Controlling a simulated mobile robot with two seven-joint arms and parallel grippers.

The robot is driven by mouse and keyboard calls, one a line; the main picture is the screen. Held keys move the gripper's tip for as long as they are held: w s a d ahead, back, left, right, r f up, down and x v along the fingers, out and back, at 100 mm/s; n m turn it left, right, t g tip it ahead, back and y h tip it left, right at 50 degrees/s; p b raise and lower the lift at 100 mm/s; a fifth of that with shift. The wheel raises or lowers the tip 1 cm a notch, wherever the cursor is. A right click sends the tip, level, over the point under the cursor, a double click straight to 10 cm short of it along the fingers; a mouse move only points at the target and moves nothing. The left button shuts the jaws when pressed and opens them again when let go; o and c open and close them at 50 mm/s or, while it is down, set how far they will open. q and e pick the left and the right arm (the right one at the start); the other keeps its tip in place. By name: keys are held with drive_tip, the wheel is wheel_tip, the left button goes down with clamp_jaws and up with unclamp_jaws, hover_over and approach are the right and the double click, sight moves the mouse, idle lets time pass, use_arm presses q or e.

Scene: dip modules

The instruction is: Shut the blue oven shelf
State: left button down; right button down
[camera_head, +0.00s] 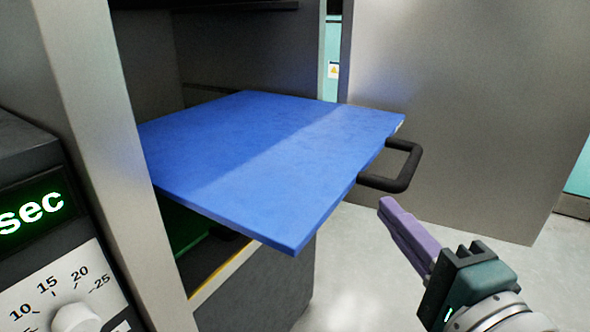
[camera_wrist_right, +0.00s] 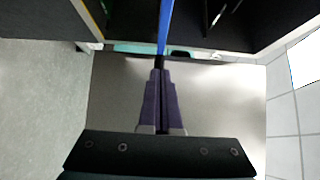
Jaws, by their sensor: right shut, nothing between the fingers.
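The blue oven shelf (camera_head: 270,160) is a flat blue board that sticks out of the oven opening, pulled out to the right. A black handle (camera_head: 407,166) is fixed to its right edge. My right gripper (camera_head: 386,205) is shut and empty, with its purple fingers just below and beside the handle; I cannot tell whether they touch it. In the right wrist view the shut fingers (camera_wrist_right: 161,75) point at the shelf, which shows edge-on as a thin blue strip (camera_wrist_right: 165,28). My left gripper is not in view.
A grey metal door (camera_head: 460,110) stands open behind the shelf. A dark control panel (camera_head: 40,215) with a green display and a dial is at the left, beside a metal post (camera_head: 110,150). Light floor (camera_head: 365,275) is clear below the handle.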

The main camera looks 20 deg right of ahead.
sight(359, 176)
drive_tip(key=w, duration=0.5)
drive_tip(key=shift+w+d, duration=0.2)
drive_tip(key=shift+d, duration=0.05)
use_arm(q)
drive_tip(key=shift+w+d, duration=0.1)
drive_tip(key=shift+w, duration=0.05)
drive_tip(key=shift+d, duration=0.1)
